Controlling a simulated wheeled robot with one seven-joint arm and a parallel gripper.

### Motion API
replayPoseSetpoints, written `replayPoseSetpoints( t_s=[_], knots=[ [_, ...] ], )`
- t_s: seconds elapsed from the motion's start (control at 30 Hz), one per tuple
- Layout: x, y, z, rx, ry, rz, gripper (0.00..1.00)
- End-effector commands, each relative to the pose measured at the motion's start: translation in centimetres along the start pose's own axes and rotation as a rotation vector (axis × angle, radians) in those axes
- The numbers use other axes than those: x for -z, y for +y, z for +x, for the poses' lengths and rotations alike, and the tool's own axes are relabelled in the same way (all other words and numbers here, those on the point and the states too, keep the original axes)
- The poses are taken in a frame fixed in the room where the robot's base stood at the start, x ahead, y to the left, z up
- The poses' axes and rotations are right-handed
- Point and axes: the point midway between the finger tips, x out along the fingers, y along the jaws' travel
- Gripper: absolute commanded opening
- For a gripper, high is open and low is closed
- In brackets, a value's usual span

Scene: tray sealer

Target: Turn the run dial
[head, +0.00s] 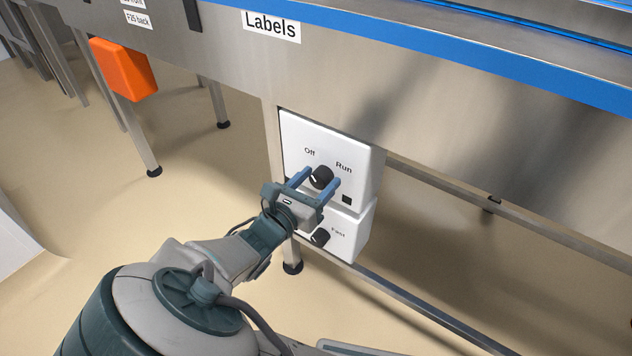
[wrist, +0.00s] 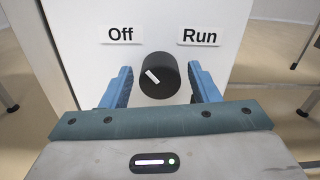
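The run dial (head: 321,177) is a black round knob on the upper white control box (head: 362,165), below the labels "Off" and "Run". In the wrist view the dial (wrist: 159,75) has a white pointer mark, which slants toward the upper left, on the "Off" side. My gripper (head: 319,178) is open, with one blue finger on each side of the dial. In the wrist view its fingers (wrist: 161,84) straddle the dial, with a gap visible on both sides. Whether the fingertips reach past the dial's front face is hard to tell.
A second black dial (head: 320,237) marked "Fast" sits on the lower white box (head: 345,241). The boxes are beneath the steel conveyor frame (head: 480,110) with its "Labels" sign (head: 271,26). An orange box (head: 124,69) hangs at the left. Table legs and a low rail are nearby.

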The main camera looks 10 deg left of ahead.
Motion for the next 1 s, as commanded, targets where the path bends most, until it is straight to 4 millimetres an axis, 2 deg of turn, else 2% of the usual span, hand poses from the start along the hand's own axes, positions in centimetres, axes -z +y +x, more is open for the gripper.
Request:
replayPoseSetpoints(
  t_s=[0.03, 0.1, 0.13, 0.57, 1.0],
  knots=[
    [0.0, 0.01, -0.01, 0.0, 0.0, 0.0, 0.4],
    [0.01, 0.01, -0.02, 0.0, 0.0, 0.0, 0.2],
    [0.01, 0.01, -0.02, 0.0, 0.0, 0.0, 0.14],
    [-0.13, -0.09, 0.01, 0.002, 0.0, 0.067, 0.15],
    [-0.06, -0.19, 0.02, 0.003, 0.003, 0.421, 0.15]
  ],
)
